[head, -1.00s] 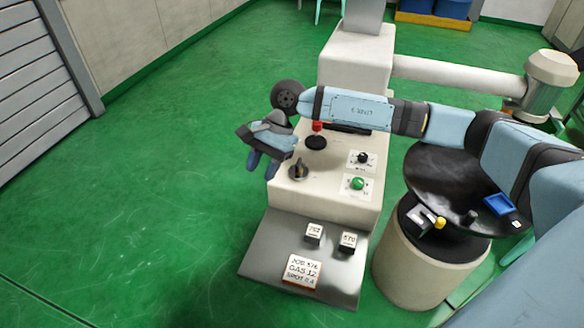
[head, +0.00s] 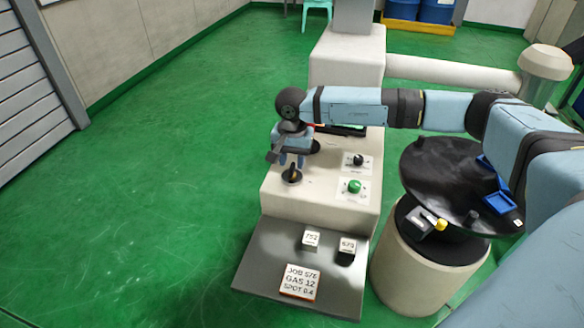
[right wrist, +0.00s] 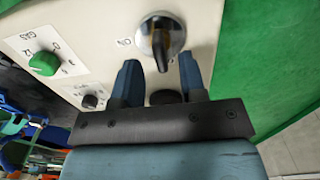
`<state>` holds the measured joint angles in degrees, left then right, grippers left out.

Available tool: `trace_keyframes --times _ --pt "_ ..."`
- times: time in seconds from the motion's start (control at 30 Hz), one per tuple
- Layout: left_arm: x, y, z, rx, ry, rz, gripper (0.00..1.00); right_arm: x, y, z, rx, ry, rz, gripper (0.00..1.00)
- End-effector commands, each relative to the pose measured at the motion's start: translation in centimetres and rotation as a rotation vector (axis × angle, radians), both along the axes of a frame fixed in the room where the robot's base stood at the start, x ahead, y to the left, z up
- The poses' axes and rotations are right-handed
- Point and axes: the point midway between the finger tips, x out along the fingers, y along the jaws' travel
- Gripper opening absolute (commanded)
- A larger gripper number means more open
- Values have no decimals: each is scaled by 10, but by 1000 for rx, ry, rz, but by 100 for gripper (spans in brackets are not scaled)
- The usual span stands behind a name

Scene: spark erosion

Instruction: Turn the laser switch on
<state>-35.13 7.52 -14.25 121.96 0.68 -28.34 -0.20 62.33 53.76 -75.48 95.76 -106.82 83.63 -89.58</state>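The laser switch (head: 291,175) is a black rotary handle on a round silver plate, on the cream panel's left side. In the right wrist view the switch (right wrist: 160,42) has its handle pointing down the picture, with the lettering "ON" to its left. My right gripper (head: 291,160) is just behind the switch in the head view. In the right wrist view its two blue fingers (right wrist: 160,67) are open and apart, with the handle's end near the gap between their tips. I cannot tell whether they touch it. My left gripper is not in view.
A green gas knob (head: 354,187) and a small black knob (head: 359,160) sit to the right on the panel. A grey shelf (head: 262,262) in front holds two cubes and a job card (head: 300,281). A round black table (head: 438,170) stands right. The floor at left is clear.

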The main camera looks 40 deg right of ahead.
Motion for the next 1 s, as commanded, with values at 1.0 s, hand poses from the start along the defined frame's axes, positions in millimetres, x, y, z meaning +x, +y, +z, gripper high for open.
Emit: trace_keyframes --times 1.0 --pt "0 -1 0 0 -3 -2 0 0 1 -28 1 0 -9 0"
